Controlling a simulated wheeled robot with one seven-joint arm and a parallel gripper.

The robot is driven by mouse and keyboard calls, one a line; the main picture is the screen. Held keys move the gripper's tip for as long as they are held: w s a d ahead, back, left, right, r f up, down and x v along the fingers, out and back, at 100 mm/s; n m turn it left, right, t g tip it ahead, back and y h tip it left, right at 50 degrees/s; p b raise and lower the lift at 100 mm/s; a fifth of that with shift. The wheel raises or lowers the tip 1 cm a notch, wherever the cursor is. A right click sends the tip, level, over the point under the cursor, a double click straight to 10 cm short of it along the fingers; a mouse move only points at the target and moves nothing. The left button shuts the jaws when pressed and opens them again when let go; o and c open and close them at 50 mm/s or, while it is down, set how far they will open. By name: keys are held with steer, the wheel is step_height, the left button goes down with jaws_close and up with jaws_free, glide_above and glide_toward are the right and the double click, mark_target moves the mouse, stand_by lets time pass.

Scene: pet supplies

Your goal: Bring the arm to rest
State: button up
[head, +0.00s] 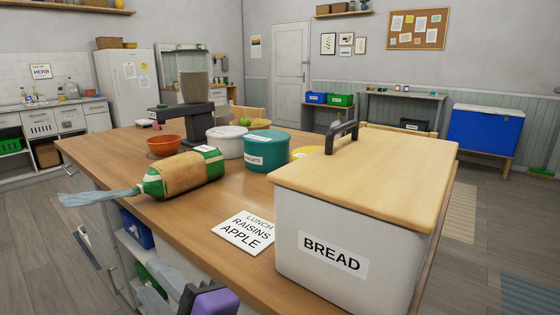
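A dark and purple part, seemingly my gripper (207,298), shows at the bottom edge, cut off by the frame. It is beside the near side of the wooden counter (200,235), below its top. Its fingertips cannot be made out, so I cannot tell whether it is open or holds anything. Pale grey-blue shapes beside it may be parts of my arm.
A white BREAD bin (335,255) with a wooden lid stands at the counter's right. A bread bag (182,174) overhangs the left edge. A LUNCH card (245,232), teal tub (267,150), white tub (228,142) and orange bowl (164,145) are on top.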

steer(key=s+d+f+m+t+h, duration=0.1)
steer(key=d+f+m+t+h, duration=0.2)
steer(key=d+f+m, duration=0.55)
steer(key=s+d+f+m+t+h, duration=0.1)
steer(key=s+d+f+m+h, duration=0.5)
steer(key=s+d, duration=0.4)
steer(key=s+d+f+m+h, duration=0.3)
steer(key=s+d+f+m, duration=0.3)
steer(key=s+d+f, duration=0.4)
steer(key=s+d+r+m+h, duration=0.2)
steer(key=s+d, duration=0.6)
steer(key=s, duration=0.1)
step_height(320, 180, up, 16)
steer(key=p, duration=1.5)
steer(key=shift+s+g+p, duration=0.15)
steer(key=shift+g+p, duration=0.2)
steer(key=shift+g, duration=0.05)
steer(key=shift+d+f, duration=0.1)
